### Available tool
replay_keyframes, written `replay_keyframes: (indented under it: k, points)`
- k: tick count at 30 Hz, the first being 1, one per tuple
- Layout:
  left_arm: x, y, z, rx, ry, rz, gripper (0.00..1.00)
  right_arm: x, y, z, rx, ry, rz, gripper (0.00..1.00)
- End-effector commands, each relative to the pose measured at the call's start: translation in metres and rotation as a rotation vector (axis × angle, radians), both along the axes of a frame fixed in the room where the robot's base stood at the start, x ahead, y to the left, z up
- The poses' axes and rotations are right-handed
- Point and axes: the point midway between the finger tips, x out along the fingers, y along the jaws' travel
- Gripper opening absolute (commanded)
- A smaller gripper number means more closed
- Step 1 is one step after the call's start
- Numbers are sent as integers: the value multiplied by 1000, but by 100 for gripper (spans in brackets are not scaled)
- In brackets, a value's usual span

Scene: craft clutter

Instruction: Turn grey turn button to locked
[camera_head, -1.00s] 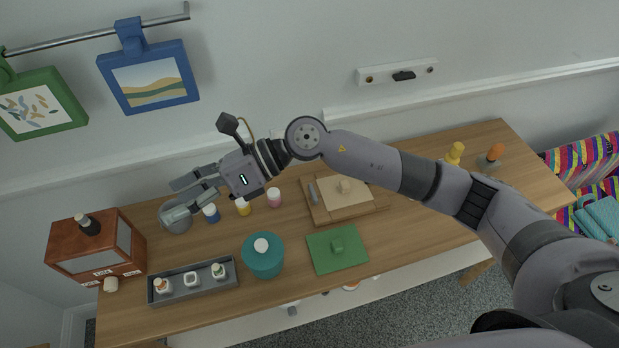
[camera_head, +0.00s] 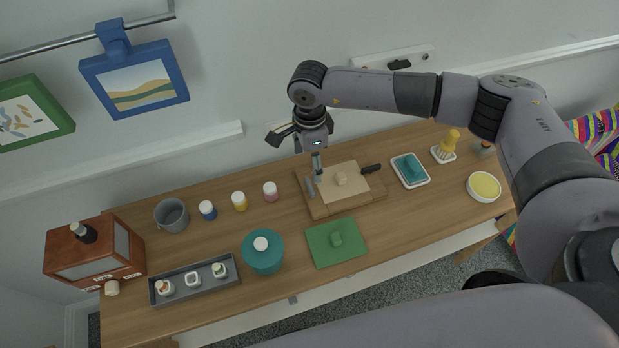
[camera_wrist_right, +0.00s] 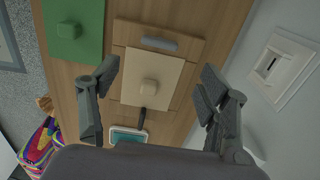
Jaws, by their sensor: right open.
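The grey turn button (camera_head: 310,187) is a short bar at the left side of a wooden board (camera_head: 376,201). In the right wrist view the button (camera_wrist_right: 159,44) lies roughly parallel to the edge of the pale panel (camera_wrist_right: 153,75), beside that edge; any small overlap is hard to tell. The panel has a pale square knob (camera_head: 341,179). My right gripper (camera_head: 317,170) points down above the board's left part, near the button, and partly covers that area in the head view. In the wrist view its two fingers are wide apart with nothing between them. My left gripper is not visible.
A green board with a knob (camera_head: 336,240) lies in front. A dark handle (camera_head: 371,168) sits at the panel's right side, near a tray with a teal block (camera_head: 410,169). Paint jars (camera_head: 239,201) stand left. A wall strip (camera_head: 399,64) is behind.

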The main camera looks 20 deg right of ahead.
Motion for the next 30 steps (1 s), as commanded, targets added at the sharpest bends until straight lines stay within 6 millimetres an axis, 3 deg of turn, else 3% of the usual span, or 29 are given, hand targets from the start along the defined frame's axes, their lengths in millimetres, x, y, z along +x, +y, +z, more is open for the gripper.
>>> replay_keyframes:
  k: [6, 13, 18, 27, 30]
  points:
    - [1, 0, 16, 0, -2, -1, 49, -2, 0, -46, -1, 5, 0, 70]
    - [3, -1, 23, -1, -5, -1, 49, -1, 1, -84, 1, 2, -1, 70]
    - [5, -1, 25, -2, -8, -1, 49, -1, 1, -97, 2, 1, -1, 70]
    - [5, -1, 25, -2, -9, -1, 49, -1, 1, -99, 2, 0, 0, 70]
    - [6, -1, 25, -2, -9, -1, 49, -1, 1, -99, 2, 0, 0, 63]
